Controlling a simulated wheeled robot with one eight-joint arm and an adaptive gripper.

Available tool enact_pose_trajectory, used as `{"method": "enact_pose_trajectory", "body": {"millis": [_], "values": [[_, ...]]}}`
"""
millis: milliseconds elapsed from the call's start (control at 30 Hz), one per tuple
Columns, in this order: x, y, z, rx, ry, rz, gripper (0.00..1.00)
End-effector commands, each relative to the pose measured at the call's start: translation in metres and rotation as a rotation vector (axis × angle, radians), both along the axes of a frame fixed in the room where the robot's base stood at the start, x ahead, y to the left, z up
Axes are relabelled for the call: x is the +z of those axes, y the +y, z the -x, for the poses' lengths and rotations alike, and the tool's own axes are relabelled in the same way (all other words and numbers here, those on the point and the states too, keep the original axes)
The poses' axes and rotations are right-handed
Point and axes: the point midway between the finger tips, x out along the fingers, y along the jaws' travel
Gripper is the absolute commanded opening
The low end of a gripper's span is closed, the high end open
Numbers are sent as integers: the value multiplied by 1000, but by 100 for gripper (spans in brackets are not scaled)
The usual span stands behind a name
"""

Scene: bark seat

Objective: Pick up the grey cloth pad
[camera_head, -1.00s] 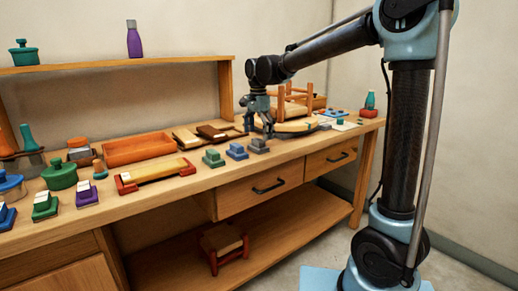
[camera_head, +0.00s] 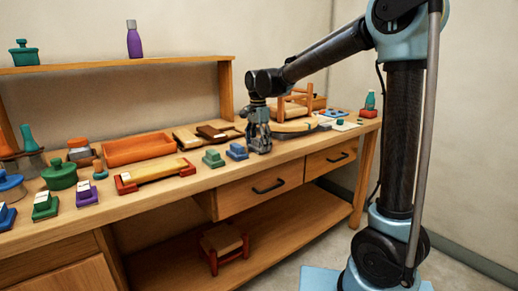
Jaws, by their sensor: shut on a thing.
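My gripper (camera_head: 259,146) points down at the front edge of the bench, to the right of a blue pad (camera_head: 237,152). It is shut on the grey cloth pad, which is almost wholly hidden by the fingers. At this size I cannot tell whether the pad is clear of the bench top.
A green pad (camera_head: 213,159) sits left of the blue one. Behind my gripper is a small wooden stool frame (camera_head: 297,106). An orange tray (camera_head: 138,149) and a red-ended wooden holder (camera_head: 155,174) lie left. Drawers (camera_head: 268,187) are below the bench edge.

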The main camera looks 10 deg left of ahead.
Motion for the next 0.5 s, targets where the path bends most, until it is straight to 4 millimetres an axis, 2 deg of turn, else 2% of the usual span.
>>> {"method": "enact_pose_trajectory", "body": {"millis": [267,500], "values": [[7,0,0,0,0,0,46],[44,0,0,0,0,0,46]]}}
